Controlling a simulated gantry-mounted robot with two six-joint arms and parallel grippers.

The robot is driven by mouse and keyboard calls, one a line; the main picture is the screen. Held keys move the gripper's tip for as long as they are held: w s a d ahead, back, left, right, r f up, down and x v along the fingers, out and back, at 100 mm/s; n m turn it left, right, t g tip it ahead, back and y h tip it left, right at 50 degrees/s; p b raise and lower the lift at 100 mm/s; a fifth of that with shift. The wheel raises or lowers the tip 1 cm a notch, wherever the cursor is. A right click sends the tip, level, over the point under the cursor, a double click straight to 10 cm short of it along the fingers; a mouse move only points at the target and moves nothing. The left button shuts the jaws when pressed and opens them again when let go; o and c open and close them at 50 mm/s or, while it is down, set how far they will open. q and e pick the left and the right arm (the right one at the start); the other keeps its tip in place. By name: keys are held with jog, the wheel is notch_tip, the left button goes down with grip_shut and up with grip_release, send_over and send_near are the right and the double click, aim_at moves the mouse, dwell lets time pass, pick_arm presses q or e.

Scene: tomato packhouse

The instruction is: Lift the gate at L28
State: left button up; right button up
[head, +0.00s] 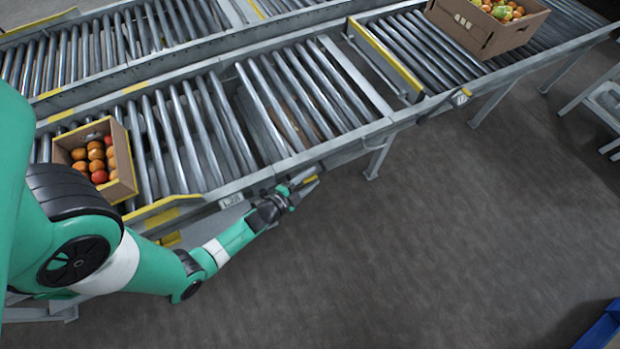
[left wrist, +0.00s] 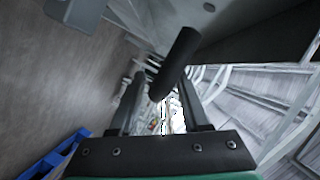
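A hinged-looking roller section (head: 362,78) lies level in the near conveyor and seems to be the gate. No L28 marking is readable. My left gripper (head: 307,184) is at the conveyor's near side rail, just below this section, with a small yellow part by its tips. In the left wrist view my left gripper (left wrist: 160,78) has its fingers apart. A dark round bar (left wrist: 176,62), perhaps a handle, slants across between the fingers and overlaps the right fingertip. I cannot tell whether they touch. My right gripper is out of view.
A cardboard box of tomatoes (head: 122,183) stands on the near conveyor at left. Another box (head: 478,32) stands on it at upper right, beyond a yellow-edged bar (head: 385,56). A second conveyor (head: 100,48) runs behind.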

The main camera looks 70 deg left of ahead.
pick_arm(q)
grip_shut()
dwell(1.3)
